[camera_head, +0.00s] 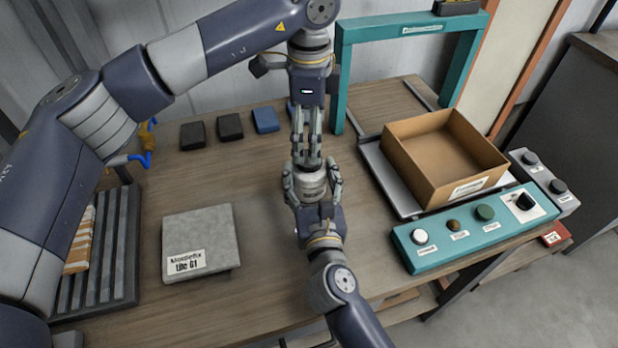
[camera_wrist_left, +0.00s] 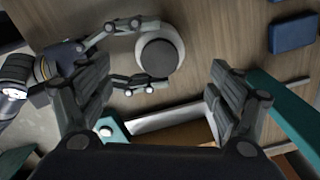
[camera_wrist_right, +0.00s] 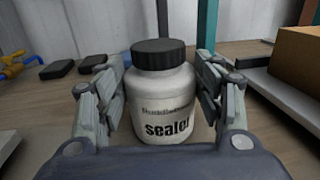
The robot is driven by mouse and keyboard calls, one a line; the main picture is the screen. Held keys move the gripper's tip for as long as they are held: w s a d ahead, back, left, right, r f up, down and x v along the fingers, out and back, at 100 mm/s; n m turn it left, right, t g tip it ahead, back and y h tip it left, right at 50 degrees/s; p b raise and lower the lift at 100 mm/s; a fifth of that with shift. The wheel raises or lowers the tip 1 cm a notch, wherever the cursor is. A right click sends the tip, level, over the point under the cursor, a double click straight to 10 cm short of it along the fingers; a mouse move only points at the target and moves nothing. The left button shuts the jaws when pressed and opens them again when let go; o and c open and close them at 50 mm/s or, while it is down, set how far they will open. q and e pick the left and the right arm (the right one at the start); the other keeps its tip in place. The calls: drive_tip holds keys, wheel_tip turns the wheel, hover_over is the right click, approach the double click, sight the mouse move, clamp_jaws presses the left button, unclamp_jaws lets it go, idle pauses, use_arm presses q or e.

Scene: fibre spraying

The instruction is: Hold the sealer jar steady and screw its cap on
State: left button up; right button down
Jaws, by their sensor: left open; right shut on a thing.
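The white sealer jar (camera_head: 312,186) is upright between the fingers of my right gripper (camera_head: 312,190), which is shut on its body. In the right wrist view the jar (camera_wrist_right: 163,105) shows its "sealer" label and a black cap (camera_wrist_right: 158,53) on its mouth. The frames do not show how tight the cap is. My left gripper (camera_head: 307,160) points down above the jar and is open. In the left wrist view the cap (camera_wrist_left: 158,57) lies between and beyond its fingers, and it is not gripped. In the head view the left fingers mostly hide the cap.
A cardboard box (camera_head: 440,165) stands right on a metal tray, behind a teal button panel (camera_head: 475,228). A teal frame (camera_head: 340,80) rises behind. A grey labelled slab (camera_head: 202,240) lies left. Dark and blue blocks (camera_head: 265,120) lie at the back. The wood between slab and jar is clear.

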use_arm(q)
wheel_tip(320, 180, up, 11)
drive_tip(key=shift+r, duration=0.2)
use_arm(e)
drive_tip(key=shift+c, duration=1.8)
unclamp_jaws()
drive_tip(key=shift+s, duration=0.1)
drive_tip(key=s, duration=0.4)
drive_tip(key=s+d, duration=0.1)
drive_tip(key=s, duration=0.6)
drive_tip(key=shift+s+d, duration=0.35)
drive_tip(key=shift+s, duration=0.05)
